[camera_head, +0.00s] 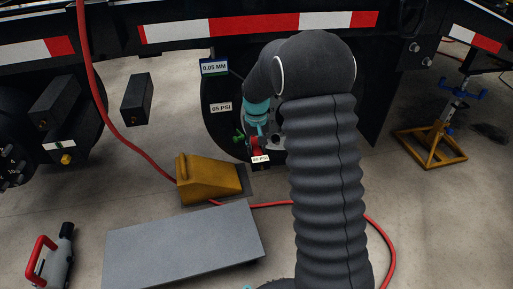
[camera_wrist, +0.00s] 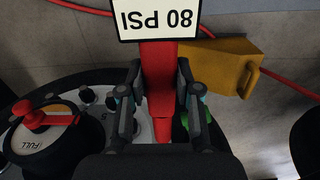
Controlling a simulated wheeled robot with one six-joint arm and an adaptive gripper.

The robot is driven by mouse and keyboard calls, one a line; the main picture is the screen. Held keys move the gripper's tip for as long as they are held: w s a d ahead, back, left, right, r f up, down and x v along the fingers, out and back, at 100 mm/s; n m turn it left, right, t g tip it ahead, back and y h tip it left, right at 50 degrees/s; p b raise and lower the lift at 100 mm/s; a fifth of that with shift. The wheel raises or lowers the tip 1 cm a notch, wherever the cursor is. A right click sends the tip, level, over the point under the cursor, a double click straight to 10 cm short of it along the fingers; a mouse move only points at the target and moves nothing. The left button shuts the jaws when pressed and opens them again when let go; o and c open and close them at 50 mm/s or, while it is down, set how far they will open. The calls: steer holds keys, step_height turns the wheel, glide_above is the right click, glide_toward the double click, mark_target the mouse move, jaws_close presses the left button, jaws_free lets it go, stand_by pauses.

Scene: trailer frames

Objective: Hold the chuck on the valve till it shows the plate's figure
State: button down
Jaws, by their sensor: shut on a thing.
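My gripper (camera_wrist: 160,88) is shut on the red chuck (camera_wrist: 159,62), one finger on each side of its body. The chuck's display (camera_wrist: 157,18) reads 80 PSI, upside down in the wrist view. In the head view my gripper (camera_head: 256,125) is at the wheel (camera_head: 216,125), with the display (camera_head: 260,159) just below it. A white plate (camera_head: 221,107) on the wheel appears to read 85 PSI, in small print. The valve is hidden by the chuck and my gripper, so I cannot tell whether the chuck touches it.
A yellow wheel chock (camera_head: 210,182) stands beside the wheel; a red hose (camera_head: 150,160) runs past it. A grey slab (camera_head: 182,245) and a grey tool with a red handle (camera_head: 55,260) lie in front. A yellow jack stand (camera_head: 432,145) is at right. A dial marked FULL (camera_wrist: 40,140) is left.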

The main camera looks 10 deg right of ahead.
mark_target(261, 159)
steer(key=shift+w+r, duration=0.1)
steer(key=shift+w, duration=0.55)
stand_by(3.1)
steer(key=shift+s, duration=0.1)
steer(key=shift+s+b, duration=0.4)
steer(key=shift+s, duration=3.1)
